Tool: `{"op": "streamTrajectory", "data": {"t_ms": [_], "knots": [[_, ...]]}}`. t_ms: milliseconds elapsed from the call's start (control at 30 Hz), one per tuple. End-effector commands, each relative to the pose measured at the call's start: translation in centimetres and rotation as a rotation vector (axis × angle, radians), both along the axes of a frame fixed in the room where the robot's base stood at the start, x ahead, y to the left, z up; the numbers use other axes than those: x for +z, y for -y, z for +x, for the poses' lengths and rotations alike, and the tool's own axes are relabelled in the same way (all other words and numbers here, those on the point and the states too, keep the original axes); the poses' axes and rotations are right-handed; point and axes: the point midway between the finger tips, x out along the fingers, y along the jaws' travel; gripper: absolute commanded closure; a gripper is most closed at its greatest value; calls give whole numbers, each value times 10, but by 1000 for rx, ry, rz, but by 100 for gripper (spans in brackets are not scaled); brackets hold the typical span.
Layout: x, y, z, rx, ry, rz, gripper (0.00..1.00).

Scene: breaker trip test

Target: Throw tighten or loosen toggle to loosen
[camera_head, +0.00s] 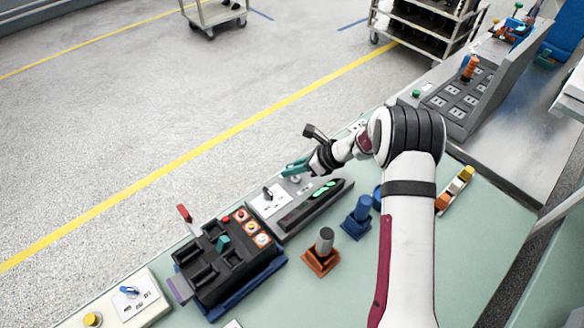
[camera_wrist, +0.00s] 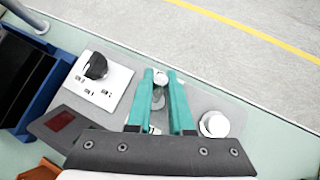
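My gripper (camera_head: 292,168) has two teal fingers and is over the far side of a grey control panel (camera_wrist: 222,98). In the wrist view the fingers (camera_wrist: 160,76) are apart, one on each side of a silver toggle lever (camera_wrist: 159,82). The lever's round tip fills most of the narrow gap, and I cannot tell whether the fingers press on it. Any label by this lever is hidden by the gripper. A black selector knob (camera_wrist: 95,66) on a white labelled plate (camera_wrist: 112,78) is to its left, and a round white knob (camera_wrist: 214,123) to its right.
A dark breaker block (camera_head: 222,258) with a red lever (camera_head: 184,213) stands left of the panel. An orange-based post (camera_head: 323,247) and a blue block (camera_head: 357,218) are on the near side. A sloped console (camera_head: 462,98) stands at the far right.

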Motion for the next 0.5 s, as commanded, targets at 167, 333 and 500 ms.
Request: {"op": "streamTrajectory", "data": {"t_ms": [167, 333, 500], "knots": [[0, -1, -1, 1, -1, 1, 100], [0, 1, -4, 4, 31, 44, 100], [1, 4, -7, 2, 129, 144, 100]]}}
